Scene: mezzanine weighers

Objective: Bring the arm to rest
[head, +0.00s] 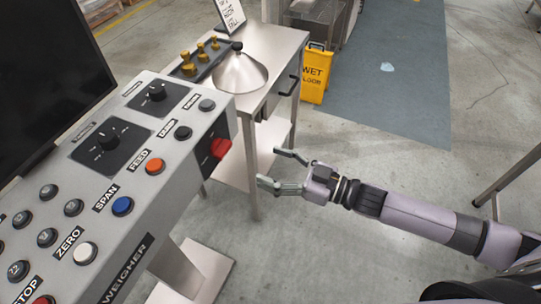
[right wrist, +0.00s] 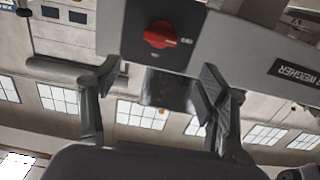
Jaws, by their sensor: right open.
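My right arm comes in from the right in the head view, and its gripper (head: 280,171) is open and empty. It hangs in free air to the right of the weigher's control panel (head: 184,112), apart from the red switch (head: 217,148) on the panel's end. In the right wrist view the two fingers (right wrist: 152,100) are spread wide with nothing between them. Beyond them that view shows the red switch (right wrist: 161,35) on its dark plate. My left gripper is not in view.
A steel table (head: 285,45) with brass weights (head: 201,50) and a metal cone (head: 240,75) stands behind the panel. A yellow wet-floor sign (head: 316,74) stands on the floor beside it. A metal frame leg (head: 505,175) is at the right. Open floor lies around my gripper.

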